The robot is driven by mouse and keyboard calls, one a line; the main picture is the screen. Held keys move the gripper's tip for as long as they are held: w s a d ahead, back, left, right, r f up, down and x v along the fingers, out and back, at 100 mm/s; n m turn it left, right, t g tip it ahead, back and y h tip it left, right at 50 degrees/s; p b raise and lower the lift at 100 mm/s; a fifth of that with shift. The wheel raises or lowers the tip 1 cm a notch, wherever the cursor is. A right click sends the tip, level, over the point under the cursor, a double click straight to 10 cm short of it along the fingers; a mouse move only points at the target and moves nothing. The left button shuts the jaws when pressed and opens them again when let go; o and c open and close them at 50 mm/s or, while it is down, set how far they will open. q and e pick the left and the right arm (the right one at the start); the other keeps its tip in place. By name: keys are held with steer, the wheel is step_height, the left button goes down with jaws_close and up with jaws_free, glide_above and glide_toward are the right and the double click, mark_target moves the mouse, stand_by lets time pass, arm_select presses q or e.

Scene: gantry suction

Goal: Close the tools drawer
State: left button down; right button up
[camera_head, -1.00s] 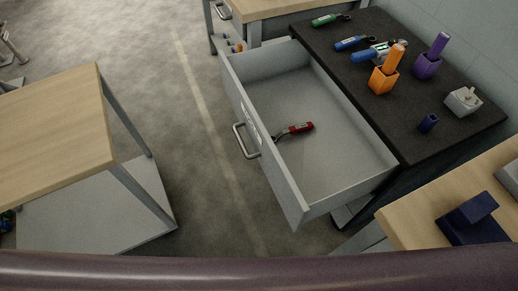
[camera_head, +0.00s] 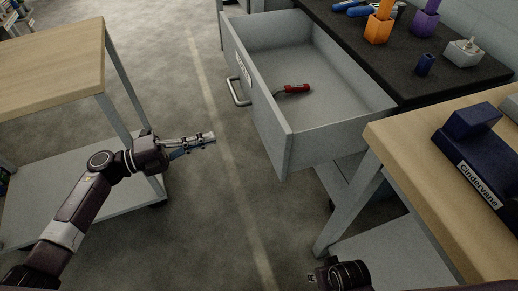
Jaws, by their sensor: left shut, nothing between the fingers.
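The grey tools drawer (camera_head: 262,104) stands pulled well out of the cabinet with the black top (camera_head: 440,81). Its metal handle (camera_head: 237,92) is on the front panel, facing left. A red-handled tool (camera_head: 292,89) lies inside on the drawer floor. My left gripper (camera_head: 212,137) is shut and empty. It points right, in front of the drawer and nearer to me than the handle, apart from both. Part of my right arm's end (camera_head: 340,275) shows at the bottom edge; its fingers cannot be made out clearly.
A wooden-topped table (camera_head: 50,66) with a lower shelf stands left, close to my left arm. Another wooden bench (camera_head: 405,135) at right carries a dark blue labelled holder (camera_head: 470,150). Orange (camera_head: 378,28) and purple (camera_head: 425,22) holders stand on the cabinet. Floor before the drawer is clear.

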arm_select(q)
glide_toward(267, 126)
steer(key=shift+m+g, duration=0.3)
steer(key=x, duration=0.6)
steer(key=shift+r, duration=0.4)
steer(key=shift+w+d, duration=0.15)
steer(key=shift+d, duration=0.35)
